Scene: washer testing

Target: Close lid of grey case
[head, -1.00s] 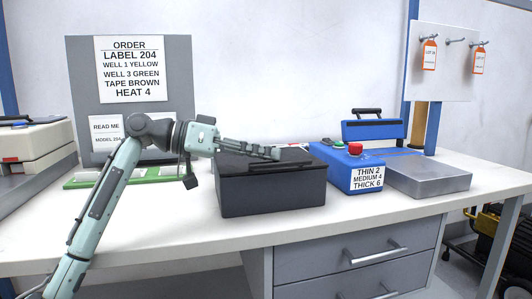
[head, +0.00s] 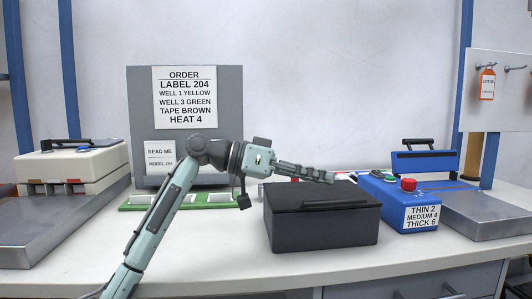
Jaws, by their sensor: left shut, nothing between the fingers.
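The dark grey case (head: 322,228) stands on the white workbench right of the picture's middle. Its lid (head: 290,196) lies flat on the box and looks closed, with a dark handle bar (head: 336,204) near the front edge. My left gripper (head: 328,178) reaches in from the left, its fingers shut and empty. In the picture its fingertips overlap the lid's back edge. They look a little above the lid, though the exact gap is hard to tell. My right gripper is not in view.
A blue control box (head: 385,195) with a red button stands close to the case's right side. A blue-handled sealer with a metal plate (head: 480,212) is further right. A green rack (head: 150,202) and a grey order board (head: 228,125) are behind my left arm. A cream machine (head: 72,165) stands at left.

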